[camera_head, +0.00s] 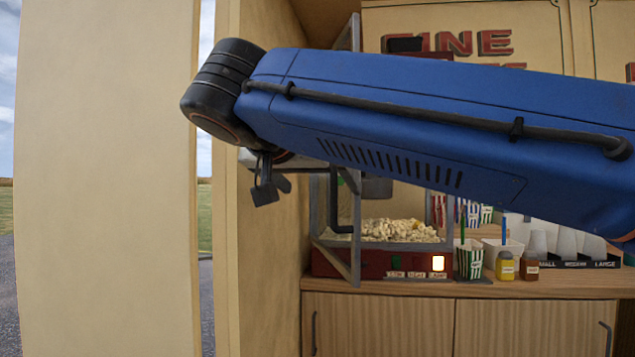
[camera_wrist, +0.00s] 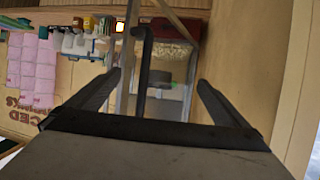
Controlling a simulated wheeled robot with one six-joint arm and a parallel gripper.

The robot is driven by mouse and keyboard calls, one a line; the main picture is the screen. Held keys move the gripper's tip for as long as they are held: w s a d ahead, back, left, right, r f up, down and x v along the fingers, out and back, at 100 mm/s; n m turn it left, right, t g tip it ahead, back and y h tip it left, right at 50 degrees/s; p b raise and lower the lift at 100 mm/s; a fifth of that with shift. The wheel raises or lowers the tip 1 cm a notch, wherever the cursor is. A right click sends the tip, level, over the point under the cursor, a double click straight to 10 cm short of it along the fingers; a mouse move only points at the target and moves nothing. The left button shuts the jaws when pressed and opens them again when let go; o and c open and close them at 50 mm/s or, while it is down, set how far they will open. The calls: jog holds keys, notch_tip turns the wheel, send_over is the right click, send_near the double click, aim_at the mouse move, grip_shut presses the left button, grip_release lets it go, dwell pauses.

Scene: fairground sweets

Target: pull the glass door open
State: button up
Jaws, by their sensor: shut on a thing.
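The glass door (camera_head: 356,230) is a grey-framed pane on the popcorn machine (camera_head: 380,262). It stands swung out at an angle, its free edge in front of the machine's red base. Its dark bar handle (camera_head: 335,200) shows below my arm, and also in the wrist view (camera_wrist: 144,75). In the head view my blue arm covers the upper part of the machine and most of the grip.
Popcorn (camera_head: 395,230) lies inside the machine. To its right on the wooden counter (camera_head: 400,291) stand a striped cup (camera_head: 470,260), a yellow jar (camera_head: 504,266), a brown jar (camera_head: 530,266) and white cups. A cream wall panel (camera_head: 105,180) stands at the left.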

jog(key=shift+w+a, duration=0.3)
jog(key=shift+w, duration=0.05)
jog(key=o, duration=0.8)
jog(key=shift+c, duration=1.1)
jog(key=shift+s+a+r, duration=0.25)
jog(key=shift+s+a, duration=0.15)
jog(key=shift+s, duration=0.05)
jog(key=shift+v, duration=1.15)
jog(key=c, duration=1.3)
jog(key=v, duration=0.9)
jog(key=d+v, duration=0.1)
jog(key=v, duration=0.4)
jog(key=shift+s+f, duration=0.1)
jog(key=shift+s, duration=0.3)
jog(key=shift+c, duration=0.2)
